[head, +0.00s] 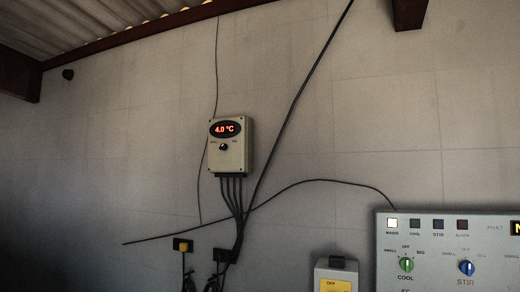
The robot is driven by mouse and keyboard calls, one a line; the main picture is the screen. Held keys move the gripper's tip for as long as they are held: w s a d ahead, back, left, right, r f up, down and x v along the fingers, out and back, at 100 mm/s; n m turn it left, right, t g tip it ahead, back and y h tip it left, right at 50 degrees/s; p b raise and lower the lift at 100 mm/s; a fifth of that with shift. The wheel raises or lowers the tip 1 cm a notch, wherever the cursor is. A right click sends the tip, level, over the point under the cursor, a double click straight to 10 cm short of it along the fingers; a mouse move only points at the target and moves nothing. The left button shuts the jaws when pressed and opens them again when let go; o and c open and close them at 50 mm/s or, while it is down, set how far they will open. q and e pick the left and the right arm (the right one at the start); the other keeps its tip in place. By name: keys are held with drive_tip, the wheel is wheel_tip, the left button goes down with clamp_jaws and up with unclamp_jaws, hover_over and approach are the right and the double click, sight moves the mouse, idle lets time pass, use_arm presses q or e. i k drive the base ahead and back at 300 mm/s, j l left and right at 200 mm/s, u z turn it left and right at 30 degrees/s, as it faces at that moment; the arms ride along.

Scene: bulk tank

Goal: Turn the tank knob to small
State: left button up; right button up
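A grey control panel (445,241) is on the wall at the lower right, cut off by the picture's edges. On it is a green knob (406,265) with small labels around it that read like SMALL, OFF and BIG; its pale pointer looks roughly upright, towards OFF. A blue knob (467,268) marked STIR sits to its right, also looking roughly upright. Neither of my grippers is in view.
A beige thermostat box (229,146) with a red 4.0 °C display and a small black knob hangs on the tiled wall, with cables below. A grey box with a yellow OFF label (336,286) stands left of the panel. Indicator squares line the panel's top; the leftmost is lit.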

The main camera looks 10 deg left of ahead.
sight(223, 147)
drive_tip(key=i+j+z, duration=0.35)
drive_tip(key=j, duration=0.2)
drive_tip(key=i+j+z, duration=0.15)
drive_tip(key=j, duration=0.15)
drive_tip(key=i+j+z, duration=0.15)
drive_tip(key=j, duration=0.2)
drive_tip(key=j+z, duration=0.2)
drive_tip(key=i+j, duration=0.05)
drive_tip(key=j, duration=0.05)
